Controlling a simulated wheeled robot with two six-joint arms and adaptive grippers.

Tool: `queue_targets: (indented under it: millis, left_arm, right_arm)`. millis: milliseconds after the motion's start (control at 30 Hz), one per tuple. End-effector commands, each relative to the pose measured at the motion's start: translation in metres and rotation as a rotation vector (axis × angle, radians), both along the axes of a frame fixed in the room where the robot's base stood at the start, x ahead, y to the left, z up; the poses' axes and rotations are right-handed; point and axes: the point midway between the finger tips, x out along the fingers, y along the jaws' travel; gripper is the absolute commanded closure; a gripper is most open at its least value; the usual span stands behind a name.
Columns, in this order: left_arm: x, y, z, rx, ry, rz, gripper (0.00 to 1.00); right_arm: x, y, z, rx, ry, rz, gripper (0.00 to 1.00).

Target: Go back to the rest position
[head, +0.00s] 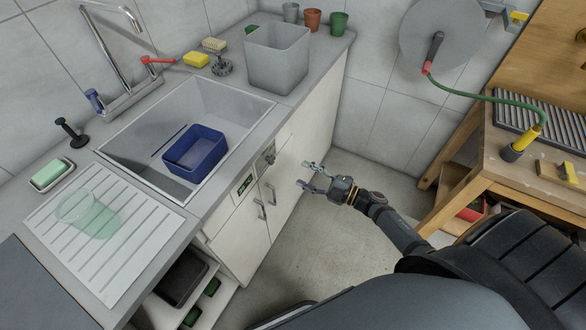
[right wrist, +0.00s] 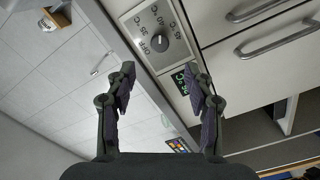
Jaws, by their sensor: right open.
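My right gripper (head: 306,175) is open and empty in the head view. It is in the air above the floor, in front of the sink cabinet (head: 283,190). In the right wrist view its two fingers (right wrist: 160,73) stand apart with nothing between them. Past the fingertips is a temperature dial (right wrist: 158,42) marked OFF and several degree values, with a green-lit display (right wrist: 186,80) below it. The dial also shows on the cabinet front in the head view (head: 269,154), apart from the gripper. My left gripper is not in view.
A sink holds a blue basin (head: 195,152). A grey bin (head: 277,58) stands on the counter. The floor (head: 320,235) between cabinet and bench is clear.

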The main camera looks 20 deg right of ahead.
Motion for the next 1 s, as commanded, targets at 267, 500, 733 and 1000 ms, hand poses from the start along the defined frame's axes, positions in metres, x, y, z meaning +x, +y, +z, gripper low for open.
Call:
queue_targets:
  millis: [267,500,733,1000]
  left_arm:
    - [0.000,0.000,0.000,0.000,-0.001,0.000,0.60]
    - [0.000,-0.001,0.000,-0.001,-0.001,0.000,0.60]
    - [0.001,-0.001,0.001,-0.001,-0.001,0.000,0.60]
    - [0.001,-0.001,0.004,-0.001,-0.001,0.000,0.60]
  right_arm:
    - [-0.007,-0.005,0.000,-0.001,-0.001,0.000,0.47]
    - [-0.007,-0.005,0.000,-0.001,-0.001,0.000,0.47]
    - [-0.006,-0.018,-0.024,0.034,0.070,-0.088,0.47]
    - [-0.079,-0.090,-0.209,0.222,0.623,-0.665,0.47]
